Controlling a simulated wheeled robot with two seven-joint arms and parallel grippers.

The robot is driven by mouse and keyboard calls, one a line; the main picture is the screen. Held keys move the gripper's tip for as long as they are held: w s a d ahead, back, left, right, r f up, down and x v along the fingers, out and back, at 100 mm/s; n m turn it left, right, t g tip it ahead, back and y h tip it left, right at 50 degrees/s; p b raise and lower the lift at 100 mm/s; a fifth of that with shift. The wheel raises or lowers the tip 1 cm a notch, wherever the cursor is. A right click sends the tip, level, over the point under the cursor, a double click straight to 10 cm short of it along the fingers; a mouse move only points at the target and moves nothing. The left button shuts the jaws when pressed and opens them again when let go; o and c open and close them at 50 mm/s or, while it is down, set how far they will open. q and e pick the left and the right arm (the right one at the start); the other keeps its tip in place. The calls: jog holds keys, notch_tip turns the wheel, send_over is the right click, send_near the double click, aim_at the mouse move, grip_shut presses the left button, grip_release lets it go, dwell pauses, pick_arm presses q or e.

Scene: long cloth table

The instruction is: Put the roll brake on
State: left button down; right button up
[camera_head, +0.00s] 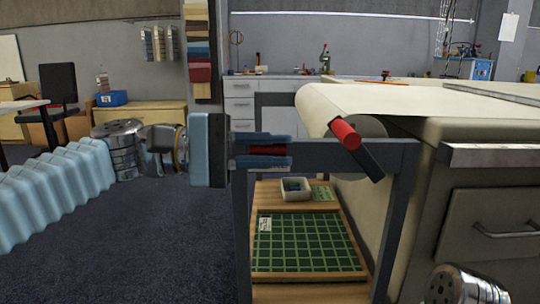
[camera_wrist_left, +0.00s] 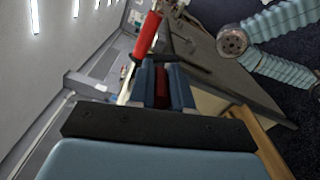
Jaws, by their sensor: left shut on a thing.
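The brake lever (camera_head: 370,163) is a dark flat bar with a red grip (camera_head: 345,133) at its upper left end. It sits tilted in front of the grey round end of the cloth roll (camera_head: 349,101), at the frame's top rail. The red grip also shows beyond my fingers in the left wrist view (camera_wrist_left: 145,36). My left gripper (camera_head: 275,150) is left of the lever, its blue fingers pointing right and apart from the red grip in the head view. It is shut on a small dark red thing (camera_head: 267,151), mostly hidden between the fingers. My right gripper is not in view.
The grey frame (camera_head: 311,154) stands behind and around my left gripper. Below is a wooden shelf with a green gridded mat (camera_head: 305,243) and a small white tray (camera_head: 296,195). The long table (camera_head: 480,170) with drawers is at right. Open floor lies at lower left.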

pick_arm(q)
jog(key=shift+s+f, duration=0.1)
jog(key=shift+f, duration=0.35)
jog(key=c, duration=1.1)
grip_release()
jog(key=shift+o, duration=0.2)
jog(key=shift+r, duration=0.1)
jog(key=a+p, duration=0.1)
jog(key=a, duration=1.3)
